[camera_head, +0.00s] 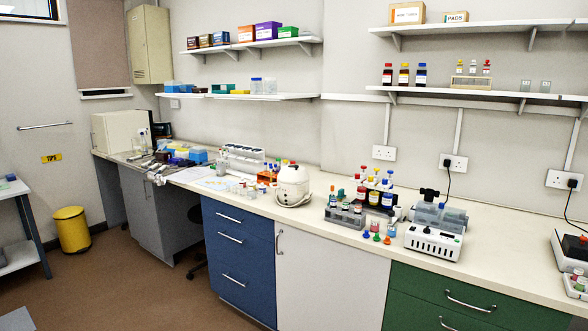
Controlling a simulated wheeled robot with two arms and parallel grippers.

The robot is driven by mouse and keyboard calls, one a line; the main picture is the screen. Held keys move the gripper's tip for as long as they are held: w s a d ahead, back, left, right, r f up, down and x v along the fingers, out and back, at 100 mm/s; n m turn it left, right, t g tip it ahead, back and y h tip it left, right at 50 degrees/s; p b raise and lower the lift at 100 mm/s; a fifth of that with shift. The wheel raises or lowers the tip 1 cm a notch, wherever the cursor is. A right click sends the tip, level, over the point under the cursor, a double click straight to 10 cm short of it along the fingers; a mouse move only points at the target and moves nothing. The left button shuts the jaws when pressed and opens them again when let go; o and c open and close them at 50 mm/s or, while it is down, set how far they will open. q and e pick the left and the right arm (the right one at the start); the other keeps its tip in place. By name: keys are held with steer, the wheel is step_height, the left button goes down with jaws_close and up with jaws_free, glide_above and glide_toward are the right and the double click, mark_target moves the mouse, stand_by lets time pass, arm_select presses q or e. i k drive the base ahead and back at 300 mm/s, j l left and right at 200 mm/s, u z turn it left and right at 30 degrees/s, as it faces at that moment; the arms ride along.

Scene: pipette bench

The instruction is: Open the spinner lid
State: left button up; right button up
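The spinner (293,187) is a small rounded white machine standing on the bench near the middle of the view. Its top is domed and the lid looks down, but the lid's seam is too small to make out clearly. Neither of my grippers is in view, so nothing of mine is at the spinner.
The spinner stands on the long pale bench top (340,230). Left of it are an orange rack (266,177) and small tubes. Right of it are racks of coloured bottles (376,195) and a white block device (433,242). Shelves (480,92) hang above. The floor in front is clear.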

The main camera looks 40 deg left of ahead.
mark_target(288, 174)
steer(key=u, duration=0.6)
steer(key=i+u, duration=0.5)
steer(key=i+l+u, duration=0.2)
steer(key=i+u, duration=0.25)
steer(key=i, duration=0.05)
